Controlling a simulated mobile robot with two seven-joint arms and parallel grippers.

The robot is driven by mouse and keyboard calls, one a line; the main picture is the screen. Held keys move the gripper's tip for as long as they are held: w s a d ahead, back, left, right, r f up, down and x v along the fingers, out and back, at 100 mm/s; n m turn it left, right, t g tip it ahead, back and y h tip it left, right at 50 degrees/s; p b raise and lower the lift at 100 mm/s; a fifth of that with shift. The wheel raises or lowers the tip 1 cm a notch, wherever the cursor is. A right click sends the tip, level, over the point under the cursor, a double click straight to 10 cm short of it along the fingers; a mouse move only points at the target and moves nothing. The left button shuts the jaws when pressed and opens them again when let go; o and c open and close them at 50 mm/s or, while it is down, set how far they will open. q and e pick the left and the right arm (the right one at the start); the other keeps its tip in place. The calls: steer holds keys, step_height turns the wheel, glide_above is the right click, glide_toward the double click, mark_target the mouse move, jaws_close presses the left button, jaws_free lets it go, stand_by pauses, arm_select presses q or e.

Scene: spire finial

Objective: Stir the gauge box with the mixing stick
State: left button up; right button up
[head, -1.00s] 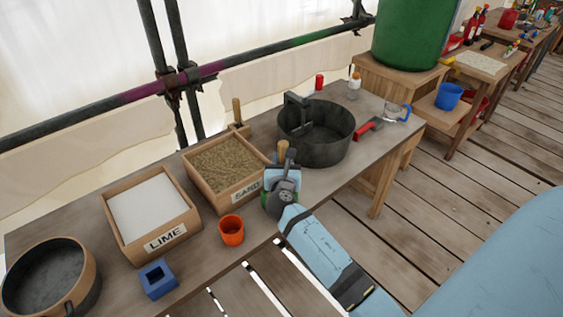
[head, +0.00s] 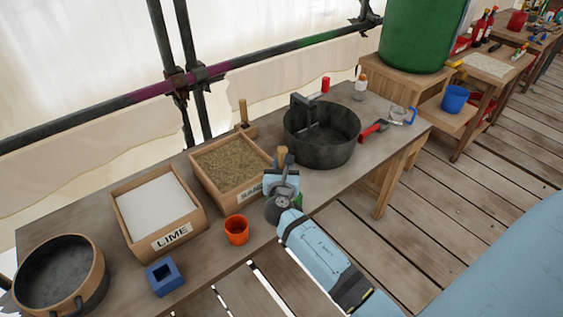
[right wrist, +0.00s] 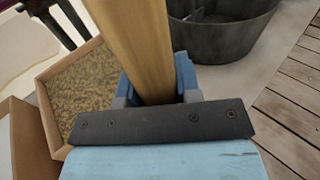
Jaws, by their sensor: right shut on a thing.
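My right gripper (head: 283,170) is shut on a wooden stick, which I take to be the mixing stick (head: 282,153). It is over the table's front edge, right of the sand box. In the right wrist view the stick (right wrist: 137,45) stands between the blue fingers (right wrist: 155,85); its lower end is hidden. A small blue open-topped box (head: 164,277), which may be the gauge box, sits at the table's front left, well apart from the gripper. Its inside looks dark. My left gripper is not in view.
The wooden table (head: 230,262) holds a lime box (head: 170,238), a sand box (head: 206,193), an orange cup (head: 237,230), a dark round tub (head: 318,155) and a round pan (head: 98,280) at far left. A red-handled tool (head: 374,128) lies right of the tub.

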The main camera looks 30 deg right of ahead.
steer(key=shift+w+a+p, duration=0.1)
steer(key=shift+w+p, duration=0.1)
steer(key=shift+p, duration=0.95)
stand_by(0.4)
stand_by(0.5)
